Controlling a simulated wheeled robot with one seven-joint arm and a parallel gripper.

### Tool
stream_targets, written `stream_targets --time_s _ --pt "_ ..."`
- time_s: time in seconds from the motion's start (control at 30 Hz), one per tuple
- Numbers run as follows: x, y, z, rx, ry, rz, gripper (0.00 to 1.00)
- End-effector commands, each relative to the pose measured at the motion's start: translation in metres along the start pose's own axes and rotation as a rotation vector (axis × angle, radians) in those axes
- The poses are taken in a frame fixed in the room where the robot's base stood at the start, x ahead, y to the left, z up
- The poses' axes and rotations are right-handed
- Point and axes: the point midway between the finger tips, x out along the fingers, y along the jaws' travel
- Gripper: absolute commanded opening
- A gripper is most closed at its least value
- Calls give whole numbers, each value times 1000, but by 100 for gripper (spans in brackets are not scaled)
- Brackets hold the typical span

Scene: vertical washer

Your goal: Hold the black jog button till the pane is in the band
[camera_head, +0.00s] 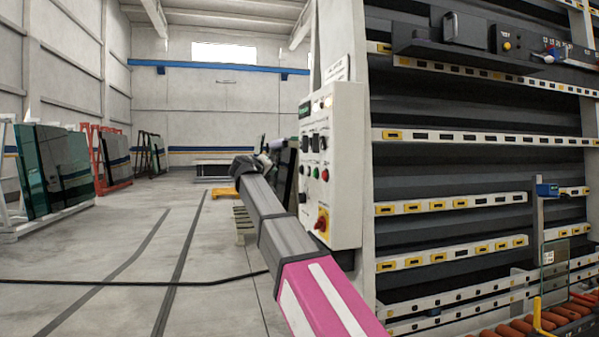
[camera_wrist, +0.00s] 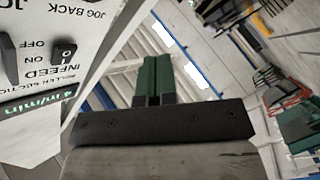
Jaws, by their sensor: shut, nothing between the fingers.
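The white control panel (camera_head: 345,165) stands on the left end of the washer, with several small buttons and a red knob on a yellow plate (camera_head: 322,221). Which button is the black jog one is too small to tell in the head view. In the wrist view, the panel (camera_wrist: 50,110) shows a "JOG BACK" label and a black infeed switch (camera_wrist: 64,50). A small glass pane (camera_head: 556,258) stands upright over the rollers at right. My gripper (camera_wrist: 157,60) is shut and empty, its green fingers pointing past the panel, apart from it. In the head view its tips are unclear.
Orange rollers (camera_head: 540,325) run along the washer's foot. A yellow post (camera_head: 537,315) stands there. Glass racks (camera_head: 60,165) stand at far left.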

Motion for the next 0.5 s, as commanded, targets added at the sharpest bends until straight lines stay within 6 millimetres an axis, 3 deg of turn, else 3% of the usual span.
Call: stream_targets --time_s 0.5 --pt "42 31 31 0 -1 0 0"
